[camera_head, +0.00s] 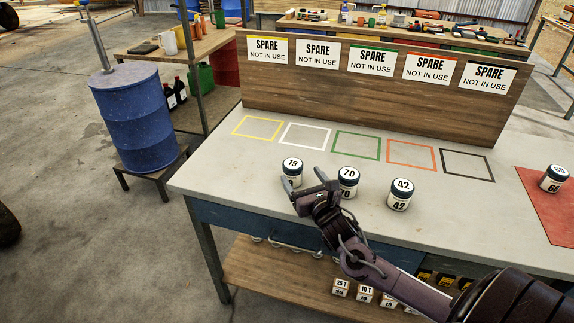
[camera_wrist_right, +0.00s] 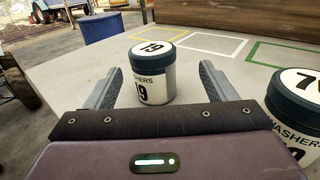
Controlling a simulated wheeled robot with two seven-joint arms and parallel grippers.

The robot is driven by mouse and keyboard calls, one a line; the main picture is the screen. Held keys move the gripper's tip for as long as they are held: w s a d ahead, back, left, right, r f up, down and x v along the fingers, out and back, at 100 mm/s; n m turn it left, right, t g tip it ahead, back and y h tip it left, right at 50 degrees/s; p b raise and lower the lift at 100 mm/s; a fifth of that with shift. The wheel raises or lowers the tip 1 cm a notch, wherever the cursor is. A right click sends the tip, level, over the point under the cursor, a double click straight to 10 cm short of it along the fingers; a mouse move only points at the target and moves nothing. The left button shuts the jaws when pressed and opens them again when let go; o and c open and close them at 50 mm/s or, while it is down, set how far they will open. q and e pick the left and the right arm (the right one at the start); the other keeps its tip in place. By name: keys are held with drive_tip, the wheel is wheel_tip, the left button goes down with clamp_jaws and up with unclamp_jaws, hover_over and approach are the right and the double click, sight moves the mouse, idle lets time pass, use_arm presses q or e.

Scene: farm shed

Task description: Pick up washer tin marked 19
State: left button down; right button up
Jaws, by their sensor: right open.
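The washer tin marked 19 (camera_head: 292,165) stands upright on the grey workbench (camera_head: 215,185), left of the other tins. It is white with a dark blue band and a white lid label. In the right wrist view the tin marked 19 (camera_wrist_right: 153,75) stands ahead, between the lines of the two fingers. My right gripper (camera_head: 308,185) is open and close in front of this tin, with a finger partly hiding its lower part. The fingers also show apart in the right wrist view (camera_wrist_right: 160,88), with nothing gripped. My left gripper is out of view.
A tin marked 70 (camera_head: 348,176) stands just right of my right gripper, also close in the right wrist view (camera_wrist_right: 297,100). A tin marked 42 (camera_head: 400,193) is further right. Another tin (camera_head: 554,178) stands on a red mat (camera_head: 540,205). An upright wooden board (camera_head: 375,100) backs several empty coloured outlines.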

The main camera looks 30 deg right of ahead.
sight(290, 163)
drive_tip(key=shift+w+r, duration=0.15)
drive_tip(key=shift+w, duration=0.25)
drive_tip(key=shift+w+d+r, duration=0.1)
drive_tip(key=shift+w+r, duration=0.05)
drive_tip(key=shift+w, duration=0.8)
drive_tip(key=w+p, duration=0.1)
drive_tip(key=w, duration=0.2)
drive_tip(key=shift+w, duration=0.65)
drive_tip(key=shift+w+d, duration=0.1)
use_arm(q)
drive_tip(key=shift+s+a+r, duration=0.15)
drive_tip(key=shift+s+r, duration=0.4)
use_arm(e)
drive_tip(key=c, duration=1.1)
